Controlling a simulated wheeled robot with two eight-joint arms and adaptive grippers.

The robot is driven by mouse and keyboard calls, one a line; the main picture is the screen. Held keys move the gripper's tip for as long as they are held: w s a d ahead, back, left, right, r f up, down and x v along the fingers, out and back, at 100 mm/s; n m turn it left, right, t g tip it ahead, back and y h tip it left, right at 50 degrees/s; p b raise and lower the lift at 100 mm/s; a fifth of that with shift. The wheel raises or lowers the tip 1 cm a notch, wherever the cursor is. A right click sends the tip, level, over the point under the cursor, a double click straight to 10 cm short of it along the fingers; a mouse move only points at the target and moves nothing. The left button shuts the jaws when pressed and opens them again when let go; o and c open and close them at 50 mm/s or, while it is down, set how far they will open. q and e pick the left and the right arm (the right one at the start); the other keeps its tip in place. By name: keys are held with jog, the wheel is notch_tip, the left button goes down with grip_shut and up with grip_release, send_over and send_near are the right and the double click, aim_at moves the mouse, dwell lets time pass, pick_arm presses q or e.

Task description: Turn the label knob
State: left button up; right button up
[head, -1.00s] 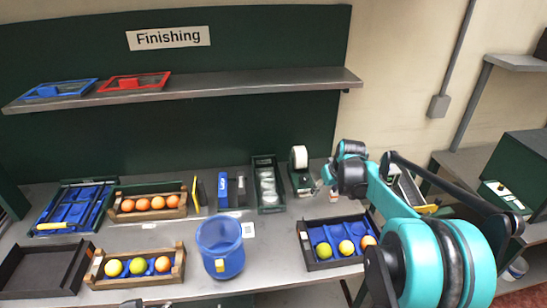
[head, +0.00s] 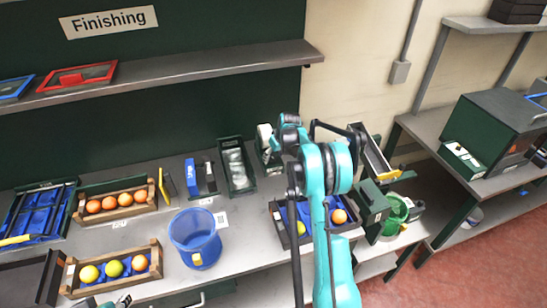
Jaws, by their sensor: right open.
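A dark green label dispenser with a white roll (head: 264,133) stands at the back of the bench. I cannot make out its knob; my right arm hides part of the dispenser. My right gripper (head: 275,149) is open beside the dispenser, small and partly covered by my arm. I cannot tell whether it touches anything. A small part of what looks like my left gripper (head: 112,303) shows at the bottom edge, and its jaws are not clear.
A blue bin (head: 195,239) stands mid-bench. Wooden crates of fruit (head: 155,252) are at left. A black tray (head: 290,242) with fruit lies below the dispenser, partly behind my arm. A green bin (head: 397,211) is at right. A shelf (head: 180,68) runs above.

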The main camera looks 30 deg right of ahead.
jog(key=shift+f, duration=0.2)
jog(key=c, duration=1.2)
jog(key=shift+o, duration=0.2)
jog(key=shift+a, duration=0.1)
jog(key=m, duration=0.1)
jog(key=m+h+b, duration=0.1)
jog(key=m, duration=0.2)
jog(key=shift+w+a+h, duration=0.1)
jog(key=shift+a+h, duration=0.15)
jog(key=shift+h, duration=0.05)
jog(key=m, duration=0.1)
jog(key=m+h+b, duration=0.1)
jog(key=m, duration=0.1)
jog(key=m+g, duration=0.1)
jog(key=shift+w+a+m, duration=0.15)
jog(key=shift+a+m, duration=0.1)
jog(key=shift+m, duration=0.05)
jog(key=m, duration=0.1)
jog(key=m+g+h, duration=0.1)
jog(key=m, duration=0.2)
jog(key=shift+w+a+h+b, duration=0.2)
jog(key=shift+w+h+b, duration=0.1)
jog(key=shift+b, duration=0.1)
jog(key=shift+w+m+g, duration=0.1)
jog(key=shift+m+g, duration=0.4)
jog(key=shift+m, duration=0.75)
jog(key=shift+w+m+g, duration=0.1)
jog(key=shift+m+g, duration=0.4)
jog(key=shift+m, duration=0.75)
